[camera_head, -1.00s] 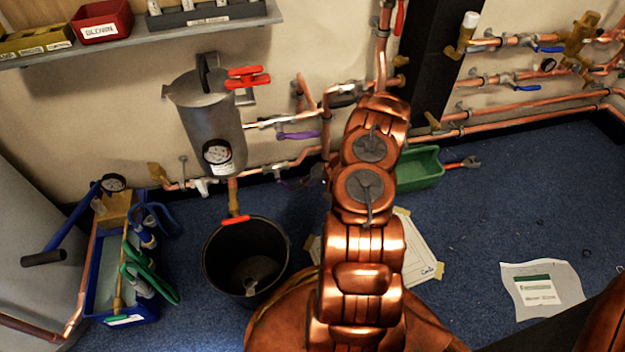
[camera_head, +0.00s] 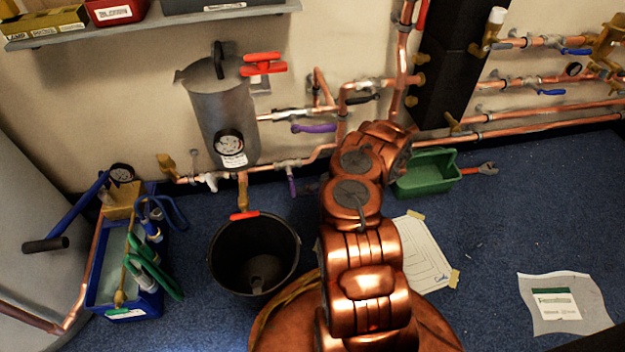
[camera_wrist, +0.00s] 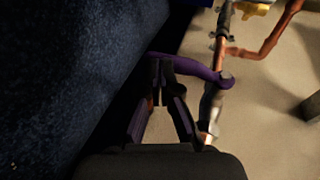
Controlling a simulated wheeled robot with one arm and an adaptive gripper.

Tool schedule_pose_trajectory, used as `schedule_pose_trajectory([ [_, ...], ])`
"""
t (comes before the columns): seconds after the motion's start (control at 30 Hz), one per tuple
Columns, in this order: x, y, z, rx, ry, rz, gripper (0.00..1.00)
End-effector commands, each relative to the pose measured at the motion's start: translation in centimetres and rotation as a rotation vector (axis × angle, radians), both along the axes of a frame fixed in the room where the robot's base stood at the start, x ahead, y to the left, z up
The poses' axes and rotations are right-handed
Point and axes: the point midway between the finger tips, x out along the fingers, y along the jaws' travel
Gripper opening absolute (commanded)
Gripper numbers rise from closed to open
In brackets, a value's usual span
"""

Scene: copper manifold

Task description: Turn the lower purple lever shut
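The lower purple lever (camera_head: 292,181) hangs down from the low copper pipe in the head view, left of my arm. In the wrist view the lower purple lever (camera_wrist: 195,68) sticks out left from its valve, across the pipe. My gripper (camera_wrist: 162,72) is at the lever's outer end, its two dark fingers close together with their tips against or just by it. The fingers look shut; whether the lever is between them is hard to see. In the head view my arm mostly hides the gripper. An upper purple lever (camera_head: 314,128) lies along the pipe above.
A black bucket (camera_head: 222,262) stands on the floor below the pipes. A green tray (camera_head: 428,174) lies right of my arm. A blue tool tote (camera_head: 150,300) stands left.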

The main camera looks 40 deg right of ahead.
Motion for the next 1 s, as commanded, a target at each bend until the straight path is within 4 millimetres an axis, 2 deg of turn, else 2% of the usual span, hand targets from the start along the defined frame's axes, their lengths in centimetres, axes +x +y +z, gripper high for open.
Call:
schedule_pose_trajectory([
  [0.77,0.14,0.66,-0.39,0.000,0.000,0.002,0.00],
  [1.0,-0.23,-0.14,-0.46,-0.002,-0.001,0.003,0.00],
])
